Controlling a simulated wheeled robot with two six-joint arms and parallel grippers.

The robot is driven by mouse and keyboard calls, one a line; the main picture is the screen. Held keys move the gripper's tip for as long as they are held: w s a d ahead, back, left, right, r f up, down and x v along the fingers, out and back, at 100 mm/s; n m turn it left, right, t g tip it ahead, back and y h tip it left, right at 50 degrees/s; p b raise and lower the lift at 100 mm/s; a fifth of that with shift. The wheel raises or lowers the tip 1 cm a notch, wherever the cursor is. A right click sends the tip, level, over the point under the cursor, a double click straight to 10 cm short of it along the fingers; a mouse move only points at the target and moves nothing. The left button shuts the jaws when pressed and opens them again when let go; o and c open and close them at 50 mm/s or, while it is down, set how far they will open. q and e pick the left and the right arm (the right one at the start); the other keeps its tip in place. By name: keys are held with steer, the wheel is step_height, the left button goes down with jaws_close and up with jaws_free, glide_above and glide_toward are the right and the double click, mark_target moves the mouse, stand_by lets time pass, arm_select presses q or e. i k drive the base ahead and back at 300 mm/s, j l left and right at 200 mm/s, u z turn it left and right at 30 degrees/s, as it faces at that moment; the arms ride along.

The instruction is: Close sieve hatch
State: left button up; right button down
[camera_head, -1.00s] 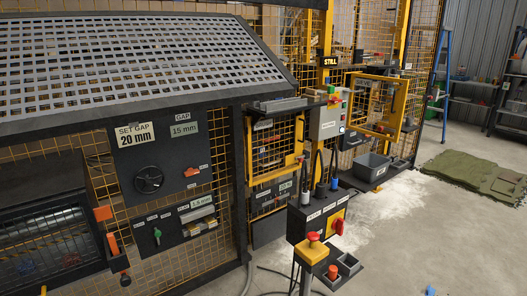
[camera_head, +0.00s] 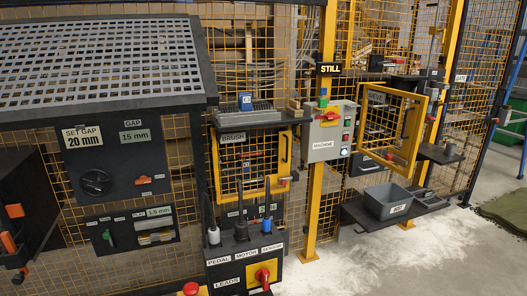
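A yellow-framed mesh door (camera_head: 391,128) on the right stands swung out from the fence. A second yellow-framed mesh door (camera_head: 250,165), under the brush shelf, looks closed in its frame, with a dark handle on its right side. At the far left, a dark opening has orange handles (camera_head: 14,211) beside it and is partly cut off. Neither of my grippers is in view.
A control post (camera_head: 243,265) with upright leads and a red switch stands in front, near the middle. A grey bin (camera_head: 388,200) sits on a low dark shelf at right. White powder (camera_head: 400,250) covers the floor. Open floor lies at the lower right.

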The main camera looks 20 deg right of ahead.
mark_target(416, 119)
steer(key=l+u, duration=0.25)
steer(key=l, duration=0.25)
steer(key=l+u, duration=0.25)
steer(key=l, duration=0.25)
steer(key=k+l+u, duration=0.1)
steer(key=l+u, duration=0.2)
steer(key=l, duration=0.15)
steer(key=k+l+u, duration=0.25)
steer(key=l, duration=0.2)
steer(key=i+l+z, duration=0.15)
steer(key=l, duration=0.25)
steer(key=i+l+z, duration=0.15)
steer(key=l, duration=0.25)
